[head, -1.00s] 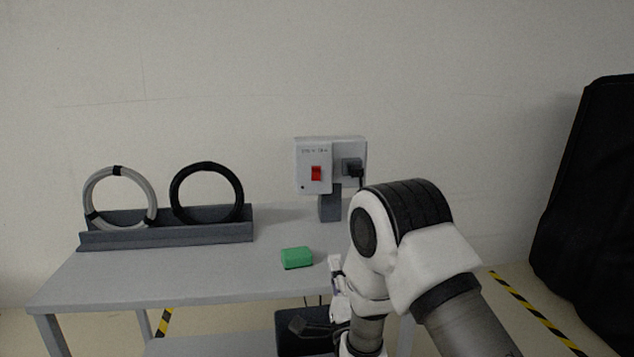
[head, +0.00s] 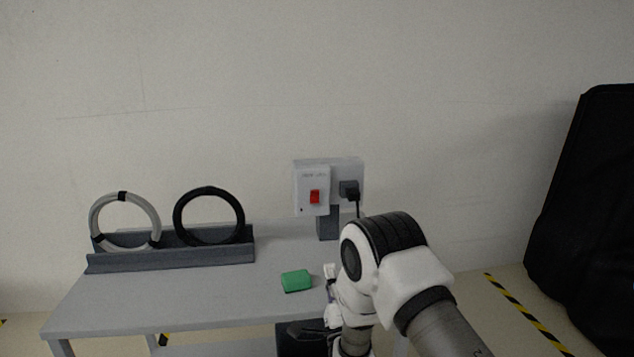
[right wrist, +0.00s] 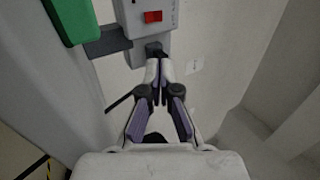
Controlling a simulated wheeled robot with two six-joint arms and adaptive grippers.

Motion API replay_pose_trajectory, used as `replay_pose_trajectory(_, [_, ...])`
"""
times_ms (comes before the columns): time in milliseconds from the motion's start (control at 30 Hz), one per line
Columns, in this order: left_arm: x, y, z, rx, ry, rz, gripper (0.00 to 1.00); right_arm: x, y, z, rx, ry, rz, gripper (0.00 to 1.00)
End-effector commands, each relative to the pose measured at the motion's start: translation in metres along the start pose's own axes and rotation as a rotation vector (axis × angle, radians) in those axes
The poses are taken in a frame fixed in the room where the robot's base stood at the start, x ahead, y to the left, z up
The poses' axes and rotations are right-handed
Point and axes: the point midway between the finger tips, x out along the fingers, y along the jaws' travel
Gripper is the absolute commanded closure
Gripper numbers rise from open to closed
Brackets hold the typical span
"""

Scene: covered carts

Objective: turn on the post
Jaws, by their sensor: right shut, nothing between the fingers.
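The post is a light grey box (head: 311,179) on a short dark stand at the table's back edge. A red rocker switch (head: 314,197) is on its front, with a black plug (head: 348,188) and cord at its right. I cannot tell which way the rocker is set. In the right wrist view the red switch (right wrist: 153,16) is at the top, beyond the fingertips. My right gripper (right wrist: 158,72) is shut and empty, its tips appearing just below the plug; contact cannot be told. In the head view my arm mostly hides it. My left gripper is not in view.
A green block (head: 296,281) lies on the grey table (head: 190,300) in front of the post. A dark rack (head: 170,260) at the left holds a grey ring (head: 92,222) and a black ring (head: 178,218). A large black object (head: 590,210) stands at the right.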

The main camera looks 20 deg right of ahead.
Motion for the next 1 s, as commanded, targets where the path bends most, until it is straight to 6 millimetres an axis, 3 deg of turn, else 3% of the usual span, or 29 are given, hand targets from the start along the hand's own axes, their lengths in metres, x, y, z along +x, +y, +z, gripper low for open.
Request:
replay_pose_trajectory(33, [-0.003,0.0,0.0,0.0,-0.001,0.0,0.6,0.015,-0.004,-0.001,0.002,0.003,-0.01,1.0])
replay_pose_trajectory(700, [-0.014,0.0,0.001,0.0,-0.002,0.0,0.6,0.161,-0.002,-0.001,0.001,0.001,-0.011,1.0])
replay_pose_trajectory(1000, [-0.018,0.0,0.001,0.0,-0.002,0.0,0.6,0.202,-0.001,-0.001,0.001,0.001,-0.006,1.0])
